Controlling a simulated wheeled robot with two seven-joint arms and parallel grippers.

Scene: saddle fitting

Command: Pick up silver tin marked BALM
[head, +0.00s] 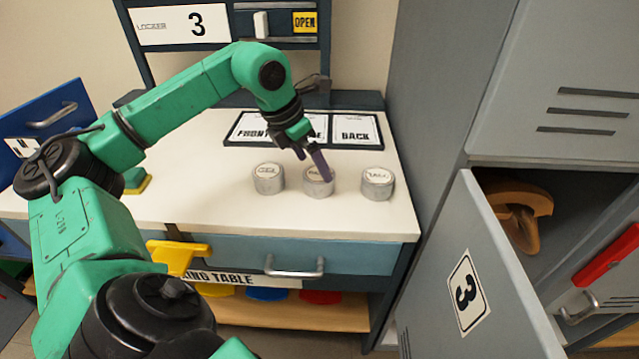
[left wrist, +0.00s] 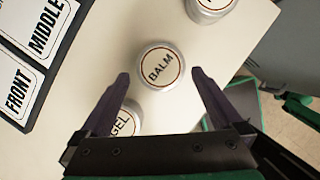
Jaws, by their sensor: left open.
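The silver tin marked BALM (left wrist: 160,67) stands upright on the white table top. In the head view it is the middle one of three tins (head: 316,187), with my gripper's fingers partly over its lid. My left gripper (head: 313,163) is open and empty, pointing down above the BALM tin. In the left wrist view its two purple fingertips (left wrist: 160,77) are spread to either side of the tin, which lies slightly beyond them. Contact does not show. My right gripper is not in view.
A tin marked GEL (left wrist: 122,124) is close to the left finger; another tin (head: 377,184) stands on the right. Behind is a dark board with labelled FRONT, MIDDLE and BACK cards (head: 355,129). A grey locker with an open door (head: 470,285) stands right of the table.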

